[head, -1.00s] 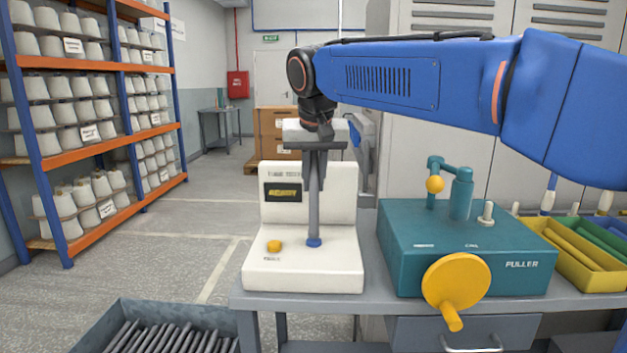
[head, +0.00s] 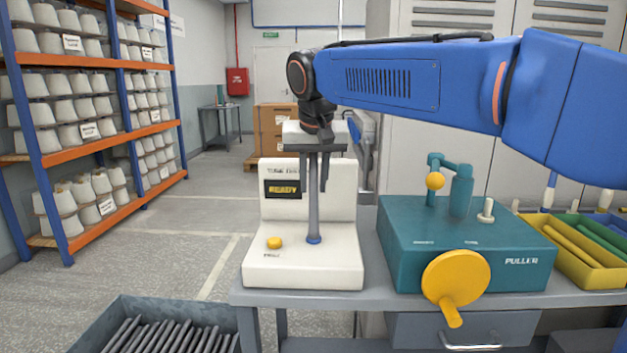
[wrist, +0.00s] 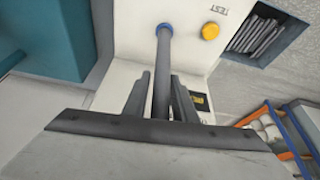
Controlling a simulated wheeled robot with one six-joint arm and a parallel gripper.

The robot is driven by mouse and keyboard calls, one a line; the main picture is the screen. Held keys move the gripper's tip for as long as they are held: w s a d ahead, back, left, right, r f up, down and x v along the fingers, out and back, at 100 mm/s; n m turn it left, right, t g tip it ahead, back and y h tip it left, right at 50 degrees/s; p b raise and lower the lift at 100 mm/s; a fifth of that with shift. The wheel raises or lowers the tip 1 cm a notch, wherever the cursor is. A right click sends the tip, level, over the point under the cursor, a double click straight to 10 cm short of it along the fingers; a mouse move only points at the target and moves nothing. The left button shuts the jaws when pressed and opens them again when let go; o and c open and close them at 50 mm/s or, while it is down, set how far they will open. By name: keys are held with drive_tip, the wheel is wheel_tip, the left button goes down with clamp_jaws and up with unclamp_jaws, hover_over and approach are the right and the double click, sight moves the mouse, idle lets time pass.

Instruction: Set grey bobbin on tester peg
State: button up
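The grey bobbin (head: 313,205) is a long thin tube standing upright on the white tester (head: 300,270). Its lower end meets a blue collar (head: 314,240) on the tester's base; the peg itself is hidden. My gripper (head: 314,188) is above the tester with its fingers pointing down on either side of the bobbin's upper part. In the wrist view the fingers (wrist: 160,90) are spread, with narrow gaps beside the bobbin (wrist: 163,65). The tester's dark display (head: 283,189) shows yellow text that looks like READY. A yellow button (head: 274,243) is on its base.
A teal puller (head: 470,240) with a yellow handwheel (head: 456,279) stands right of the tester on the grey bench (head: 380,303). A yellow bin (head: 590,277) is farther right. A grey crate (head: 150,306) of several grey tubes is at lower left. Shelving (head: 85,230) stands left.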

drive_tip(key=shift+v, duration=5.5)
